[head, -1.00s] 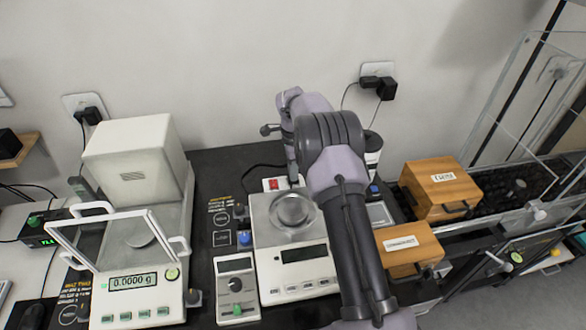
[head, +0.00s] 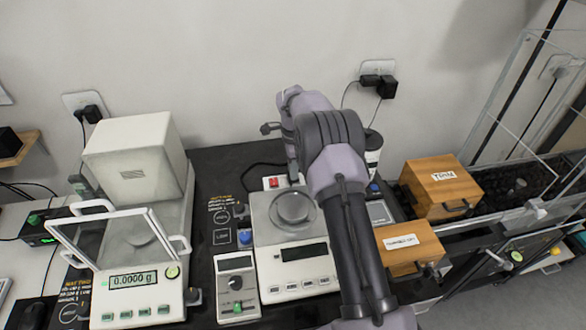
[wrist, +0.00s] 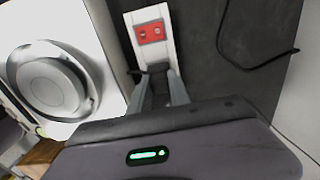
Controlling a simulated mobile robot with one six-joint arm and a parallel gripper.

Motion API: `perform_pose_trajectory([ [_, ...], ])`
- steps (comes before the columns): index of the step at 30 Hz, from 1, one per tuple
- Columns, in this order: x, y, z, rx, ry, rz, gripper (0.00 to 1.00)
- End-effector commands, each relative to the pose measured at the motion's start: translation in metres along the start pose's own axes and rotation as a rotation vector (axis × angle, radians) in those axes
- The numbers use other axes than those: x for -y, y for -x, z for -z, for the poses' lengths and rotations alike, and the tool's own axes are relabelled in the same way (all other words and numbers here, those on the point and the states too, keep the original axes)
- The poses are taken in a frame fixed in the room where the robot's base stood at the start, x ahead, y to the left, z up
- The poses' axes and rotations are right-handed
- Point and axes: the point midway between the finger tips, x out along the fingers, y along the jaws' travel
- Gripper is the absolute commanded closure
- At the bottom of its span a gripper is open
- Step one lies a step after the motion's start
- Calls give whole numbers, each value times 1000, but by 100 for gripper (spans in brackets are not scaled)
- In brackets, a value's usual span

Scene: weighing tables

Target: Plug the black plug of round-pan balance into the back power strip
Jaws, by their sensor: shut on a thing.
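The round-pan balance (head: 290,255) stands on the dark table, its round metal pan (head: 293,206) on top; the pan also shows at the left of the wrist view (wrist: 52,85). The back power strip (head: 273,183) is white with a red switch (wrist: 150,33), behind the balance. My gripper (wrist: 159,88) points down at the near end of the strip in the wrist view, its fingers closed on a small dark thing, seemingly the black plug. The plug is mostly hidden, and I cannot tell whether it is in a socket. In the head view my arm hides the fingertips.
A black cable (wrist: 250,62) lies curved on the table beside the strip. A glass-door balance (head: 135,230) stands left, wooden boxes (head: 440,187) right. A control box (head: 236,285) stands left of the round-pan balance. The wall is close behind.

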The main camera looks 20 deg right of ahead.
Motion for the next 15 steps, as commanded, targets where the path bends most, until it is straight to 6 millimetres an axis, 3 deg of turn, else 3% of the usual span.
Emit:
perform_pose_trajectory([
  [15,0,-14,0,0,0,0,100],
])
